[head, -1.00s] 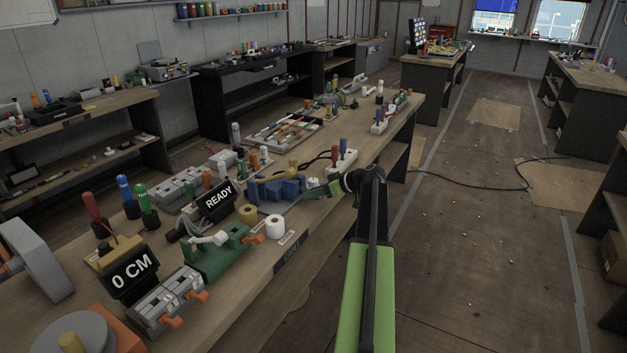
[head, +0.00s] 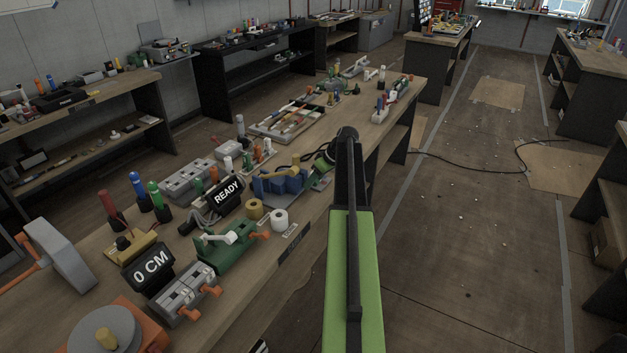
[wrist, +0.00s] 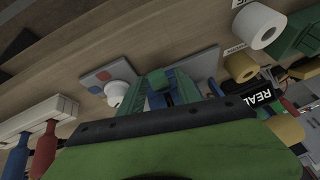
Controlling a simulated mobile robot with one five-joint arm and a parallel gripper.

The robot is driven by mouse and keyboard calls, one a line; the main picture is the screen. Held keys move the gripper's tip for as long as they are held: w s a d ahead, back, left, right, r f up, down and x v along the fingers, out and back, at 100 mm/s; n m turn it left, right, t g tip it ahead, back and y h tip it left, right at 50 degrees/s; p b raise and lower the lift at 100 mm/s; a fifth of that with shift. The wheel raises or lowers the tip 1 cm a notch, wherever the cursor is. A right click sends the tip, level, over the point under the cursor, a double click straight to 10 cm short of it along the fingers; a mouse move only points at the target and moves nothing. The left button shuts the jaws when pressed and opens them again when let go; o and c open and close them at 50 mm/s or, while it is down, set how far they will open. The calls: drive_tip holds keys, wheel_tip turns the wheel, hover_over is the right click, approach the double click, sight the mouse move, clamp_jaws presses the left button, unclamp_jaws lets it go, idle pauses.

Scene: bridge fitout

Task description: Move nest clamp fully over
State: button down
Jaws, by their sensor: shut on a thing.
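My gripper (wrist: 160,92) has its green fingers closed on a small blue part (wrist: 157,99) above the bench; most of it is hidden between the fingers. In the head view my gripper is beside the right end of a blue fixture (head: 283,184) with a yellow piece on top, and my arm hides part of that area. A green fixture (head: 222,253) with a white lever (head: 217,239) and an orange handle (head: 258,236) stands nearer on the bench, apart from my gripper. I cannot tell which part is the nest clamp.
A READY display (head: 228,192) and a 0 CM display (head: 150,264) stand on the bench. In the wrist view, red and blue bottle-like items (wrist: 45,150) are at lower left. The floor at right is open.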

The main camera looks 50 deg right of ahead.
idle(0.3)
drive_tip(key=c, duration=1.1)
unclamp_jaws()
drive_tip(key=shift+c, duration=0.2)
drive_tip(key=p+v, duration=1.5)
drive_tip(key=v, duration=0.2)
drive_tip(key=shift+r, duration=0.25)
drive_tip(key=shift+f, duration=0.1)
